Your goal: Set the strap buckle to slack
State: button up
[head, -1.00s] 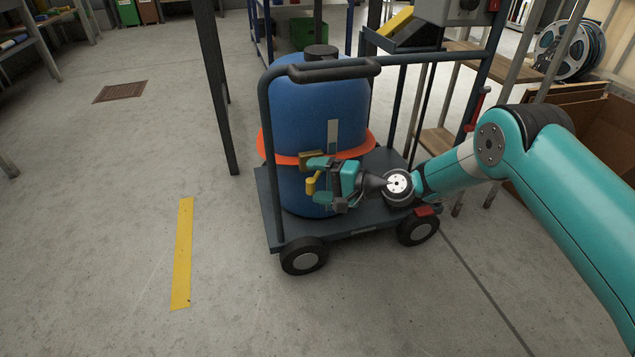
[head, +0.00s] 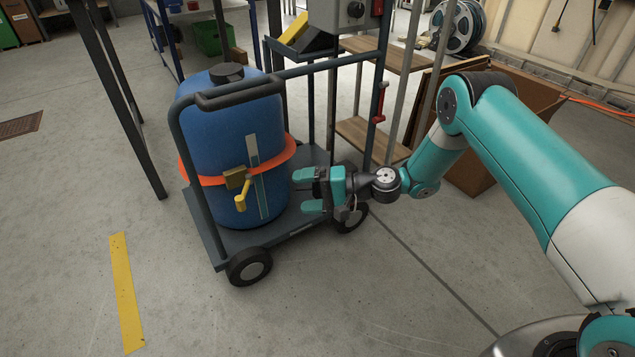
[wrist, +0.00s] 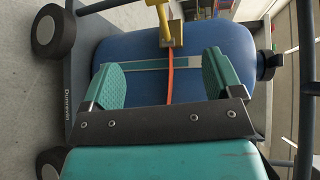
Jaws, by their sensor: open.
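A blue drum (head: 228,115) stands upright on a dark cart, with an orange strap (head: 205,181) around its middle. The brass strap buckle (head: 236,178) is on the drum's front; its yellow lever (head: 242,197) hangs downward in the head view. My gripper (head: 308,190) is open and empty to the right of the buckle, apart from it. In the wrist view the buckle (wrist: 173,32) and lever (wrist: 162,15) lie beyond the open fingers (wrist: 160,78), near the top edge, and the strap (wrist: 170,85) runs between the fingers.
The cart (head: 240,235) has a push handle (head: 245,93) rising in front of the drum. A pale vertical strip (head: 257,175) is on the drum. A shelf rack (head: 365,135) stands behind at right. Floor at the front is clear, with a yellow stripe (head: 125,290).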

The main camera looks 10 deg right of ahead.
jog(key=shift+v, duration=1.4)
